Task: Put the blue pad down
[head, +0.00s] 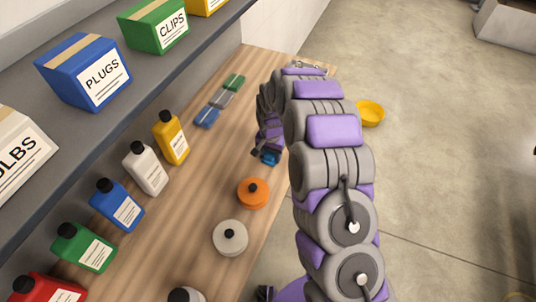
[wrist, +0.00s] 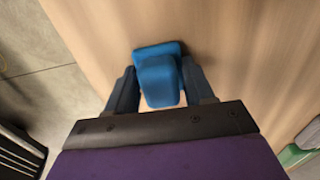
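The blue pad (wrist: 154,51) has a raised blue block and sits between my gripper's two dark fingers in the wrist view. My gripper (wrist: 160,88) is closed on the raised block, with one finger on each side. In the head view, the blue pad (head: 270,158) shows small at the tip of my gripper (head: 263,154), over the wooden bench (head: 185,215) near its right edge. My arm hides part of this area. I cannot tell whether the pad touches the wood.
Blue, grey and green flat pieces (head: 222,99) lie in a row on the bench. Orange (head: 253,193) and pale (head: 230,238) round containers stand nearer. Several bottles (head: 147,168) line the left, below a shelf of boxes (head: 84,72). A yellow bowl (head: 370,113) is right of my arm.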

